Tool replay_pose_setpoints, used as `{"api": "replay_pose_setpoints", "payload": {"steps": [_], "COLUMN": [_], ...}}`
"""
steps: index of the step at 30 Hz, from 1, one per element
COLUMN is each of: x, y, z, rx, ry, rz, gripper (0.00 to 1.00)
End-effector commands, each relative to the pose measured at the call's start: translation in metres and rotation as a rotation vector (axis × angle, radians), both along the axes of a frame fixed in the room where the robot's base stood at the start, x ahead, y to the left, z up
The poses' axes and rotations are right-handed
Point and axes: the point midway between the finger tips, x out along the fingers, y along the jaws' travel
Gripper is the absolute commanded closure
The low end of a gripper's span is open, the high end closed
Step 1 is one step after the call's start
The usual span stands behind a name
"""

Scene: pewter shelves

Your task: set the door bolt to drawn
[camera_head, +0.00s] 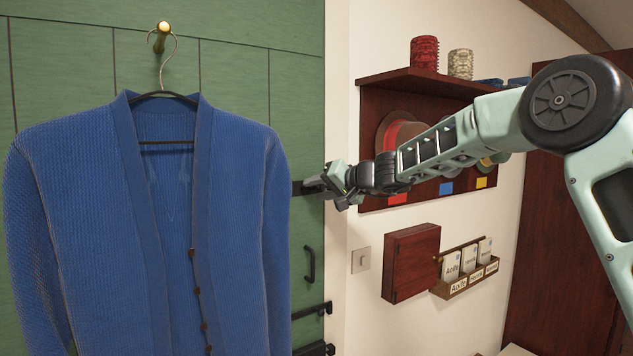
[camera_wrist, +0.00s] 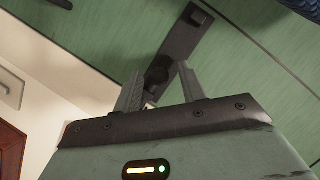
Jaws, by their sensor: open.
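A black metal fitting (camera_head: 304,187), which looks like a bolt, sits at the right edge of the green door (camera_head: 225,75). It is partly hidden behind a blue cardigan. My gripper (camera_head: 332,187) is at its right end, beside the door edge. In the wrist view the fitting is a dark bar (camera_wrist: 180,52) running across the green boards, with a raised block at its upper end. My gripper (camera_wrist: 159,72) is open there, one finger on each side of the bar's lower end. I cannot tell whether the fingers touch it, nor how the bolt is set.
The blue cardigan (camera_head: 75,210) hangs from a brass peg in front of the door. Below are a black handle (camera_head: 309,264) and another black fitting (camera_head: 312,310). On the wall are a light switch (camera_head: 361,259), a red-brown cabinet (camera_head: 411,263) and a shelf (camera_head: 415,84) with hats.

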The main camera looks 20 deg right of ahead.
Motion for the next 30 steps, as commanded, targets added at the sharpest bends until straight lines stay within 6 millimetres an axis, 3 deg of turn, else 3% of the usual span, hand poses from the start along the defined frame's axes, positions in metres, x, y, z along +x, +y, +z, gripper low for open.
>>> {"api": "replay_pose_setpoints", "payload": {"steps": [13,17,18,25,30], "x": [0.008,0.008,0.008,0.008,0.002], "y": [0.006,0.005,0.005,0.007,0.028], "z": [-0.004,-0.004,-0.004,-0.005,-0.01], "rx": [0.0,-0.001,-0.001,-0.001,-0.003], "ry": [0.0,0.001,0.001,0.001,0.0], "rz": [0.0,-0.001,-0.001,-0.001,0.003], "gripper": [0.59,0.95,1.0,1.0,1.0]}}
